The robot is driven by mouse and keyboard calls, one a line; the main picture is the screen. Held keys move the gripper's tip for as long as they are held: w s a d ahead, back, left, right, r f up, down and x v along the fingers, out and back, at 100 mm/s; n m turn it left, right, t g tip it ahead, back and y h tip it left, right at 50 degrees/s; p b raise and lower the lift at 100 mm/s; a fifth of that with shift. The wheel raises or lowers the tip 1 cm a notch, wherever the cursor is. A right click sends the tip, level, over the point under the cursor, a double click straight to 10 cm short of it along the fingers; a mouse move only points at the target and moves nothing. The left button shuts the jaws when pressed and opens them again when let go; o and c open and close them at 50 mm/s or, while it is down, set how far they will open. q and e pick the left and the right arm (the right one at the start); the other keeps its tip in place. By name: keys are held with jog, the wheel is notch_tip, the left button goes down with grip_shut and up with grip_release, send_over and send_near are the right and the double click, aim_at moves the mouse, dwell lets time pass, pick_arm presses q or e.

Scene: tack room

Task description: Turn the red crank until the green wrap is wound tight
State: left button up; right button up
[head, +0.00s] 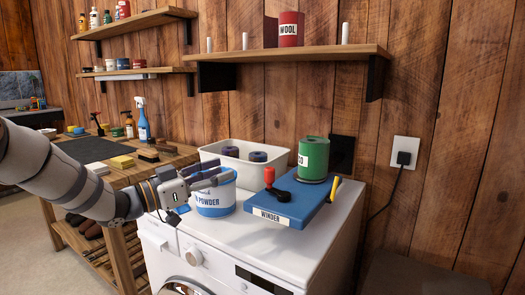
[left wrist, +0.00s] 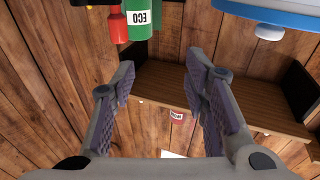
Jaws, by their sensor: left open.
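The blue winder (head: 298,203) lies on the white washing machine in the head view. Its crank has a red upright knob (head: 269,177) on a black arm at the winder's left side. The green wrap (head: 313,155) stands as a roll on the winder, right of the knob. In the left wrist view the green wrap (left wrist: 141,22) shows upside down with an ECO label, beside the red knob (left wrist: 118,27). My left gripper (head: 224,175) is open and empty, left of the knob and apart from it, by the powder tub. My right gripper is not in view.
The blue and white powder tub (head: 215,203) stands close to my left gripper. A white bin (head: 229,163) with dark rolls sits behind. A yellow-handled tool (head: 334,190) lies at the winder's right edge. A wall shelf (head: 285,54) hangs above.

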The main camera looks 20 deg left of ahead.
pick_arm(q)
send_near(270, 168)
jog(key=s+a+r, duration=0.1)
jog(key=s+a, duration=0.1)
jog(key=shift+g+y, duration=0.3)
jog(key=shift+g, duration=0.1)
jog(key=x, duration=0.8)
jog(key=f+b+x, duration=0.1)
jog(key=x, duration=0.3)
jog(key=shift+s+d+f, duration=0.1)
jog(key=shift+s, duration=0.05)
jog(key=shift+w+d, duration=0.25)
jog(key=shift+w, duration=0.05)
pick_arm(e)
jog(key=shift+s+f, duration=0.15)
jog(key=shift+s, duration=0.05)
pick_arm(q)
grip_shut()
